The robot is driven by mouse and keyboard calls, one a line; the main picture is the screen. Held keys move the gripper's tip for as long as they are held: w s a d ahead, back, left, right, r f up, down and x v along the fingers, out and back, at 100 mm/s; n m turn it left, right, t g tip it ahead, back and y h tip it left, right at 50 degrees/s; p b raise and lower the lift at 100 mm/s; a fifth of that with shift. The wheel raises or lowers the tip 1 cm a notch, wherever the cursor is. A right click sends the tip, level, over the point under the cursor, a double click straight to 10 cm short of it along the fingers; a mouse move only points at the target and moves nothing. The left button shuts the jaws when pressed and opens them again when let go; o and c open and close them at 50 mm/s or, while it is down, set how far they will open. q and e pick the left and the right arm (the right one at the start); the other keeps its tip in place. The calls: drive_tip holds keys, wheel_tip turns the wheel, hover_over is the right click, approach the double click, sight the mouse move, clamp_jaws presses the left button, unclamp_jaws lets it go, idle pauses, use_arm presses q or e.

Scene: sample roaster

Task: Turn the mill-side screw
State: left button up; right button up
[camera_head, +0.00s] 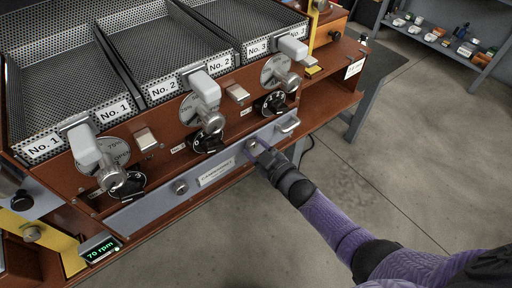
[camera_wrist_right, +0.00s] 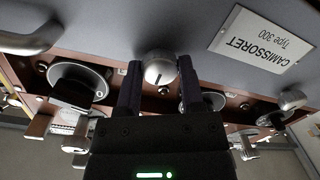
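Two round silver screws hold the grey front panel (camera_head: 150,201) of the roaster. One screw (camera_head: 181,188) sits left of the nameplate. The other screw (camera_head: 257,146) sits right of it, at my right gripper (camera_head: 254,150). In the right wrist view this slotted screw (camera_wrist_right: 159,68) lies between the dark fingertips of my right gripper (camera_wrist_right: 160,80). The fingers stand on either side of it with narrow gaps, so the gripper looks open. The head view does not show the fingertips clearly. My left gripper is not in view.
The nameplate (camera_wrist_right: 262,40) is beside the screw, and a bar handle (camera_head: 290,125) is at the panel's right end. Above the panel are black dials (camera_head: 207,139) and grey levers (camera_head: 204,90). Open floor (camera_head: 400,140) lies to the right.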

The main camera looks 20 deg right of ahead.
drive_tip(key=o, duration=0.4)
drive_tip(key=shift+c, duration=0.2)
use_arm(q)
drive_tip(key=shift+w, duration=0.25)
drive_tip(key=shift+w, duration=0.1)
use_arm(e)
drive_tip(key=p+v, duration=0.1)
drive_tip(key=v, duration=0.1)
drive_tip(key=p+v, duration=0.1)
drive_tip(key=v, duration=0.1)
drive_tip(key=shift+s+d+r, duration=0.1)
drive_tip(key=shift+s+r, duration=0.15)
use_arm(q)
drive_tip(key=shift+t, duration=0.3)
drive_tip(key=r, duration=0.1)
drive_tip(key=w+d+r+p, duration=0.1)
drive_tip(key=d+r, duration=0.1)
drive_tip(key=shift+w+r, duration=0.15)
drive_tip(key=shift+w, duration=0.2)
use_arm(e)
approach(254, 147)
drive_tip(key=shift+s+d+f, duration=0.15)
drive_tip(key=shift+s, duration=0.2)
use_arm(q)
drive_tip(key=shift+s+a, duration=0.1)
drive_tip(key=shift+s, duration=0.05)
use_arm(e)
drive_tip(key=shift+f, duration=0.1)
